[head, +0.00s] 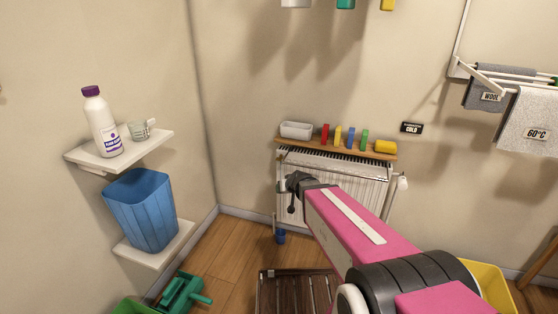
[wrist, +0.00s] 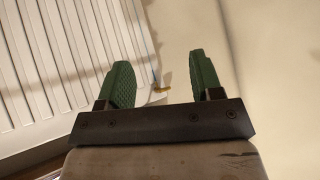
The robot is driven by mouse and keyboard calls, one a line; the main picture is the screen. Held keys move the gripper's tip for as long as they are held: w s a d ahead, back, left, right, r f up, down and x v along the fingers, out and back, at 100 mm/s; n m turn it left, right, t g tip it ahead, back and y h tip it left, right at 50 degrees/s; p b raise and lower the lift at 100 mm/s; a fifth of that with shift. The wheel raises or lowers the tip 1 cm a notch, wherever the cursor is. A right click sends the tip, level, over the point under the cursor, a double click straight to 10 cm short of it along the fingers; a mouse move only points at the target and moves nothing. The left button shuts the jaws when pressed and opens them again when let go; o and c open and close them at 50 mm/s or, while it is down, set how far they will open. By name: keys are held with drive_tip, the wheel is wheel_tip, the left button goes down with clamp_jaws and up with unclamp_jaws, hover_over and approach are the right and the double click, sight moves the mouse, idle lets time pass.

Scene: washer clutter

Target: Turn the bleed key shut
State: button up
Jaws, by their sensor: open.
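The radiator (head: 340,188) is white and ribbed, mounted low on the wall under a wooden shelf. My gripper (head: 292,186) is at its upper left end in the head view. In the wrist view my gripper (wrist: 160,64) is open, its two green pads apart with nothing clamped between them. A small brass-coloured piece, apparently the bleed key (wrist: 161,88), shows in the gap between the pads, beside the radiator's edge (wrist: 65,60). It looks closer to the left pad. Its angle is too small to read. In the head view I cannot make the key out.
The wooden shelf (head: 372,152) above the radiator holds a white tray (head: 296,130), several coloured blocks and a yellow roll (head: 385,147). A blue cup (head: 280,237) is below the radiator's left end. A slatted rack (head: 295,290) lies on the floor in front.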

sight(280, 157)
drive_tip(key=w+a+r+m+t+h, duration=0.2)
drive_tip(key=w+a+r+t+h, duration=0.15)
drive_tip(key=w+a+t, duration=0.45)
drive_tip(key=w+d+m+h, duration=0.1)
drive_tip(key=w+h, duration=0.1)
drive_tip(key=w, duration=0.1)
drive_tip(key=w+d+m+h, duration=0.2)
drive_tip(key=w, duration=0.2)
drive_tip(key=w+d+m+h, duration=0.1)
drive_tip(key=w+d+h, duration=0.1)
drive_tip(key=w, duration=0.2)
drive_tip(key=shift+d+t+h, duration=0.25)
drive_tip(key=shift+t, duration=0.05)
drive_tip(key=shift+s, duration=0.1)
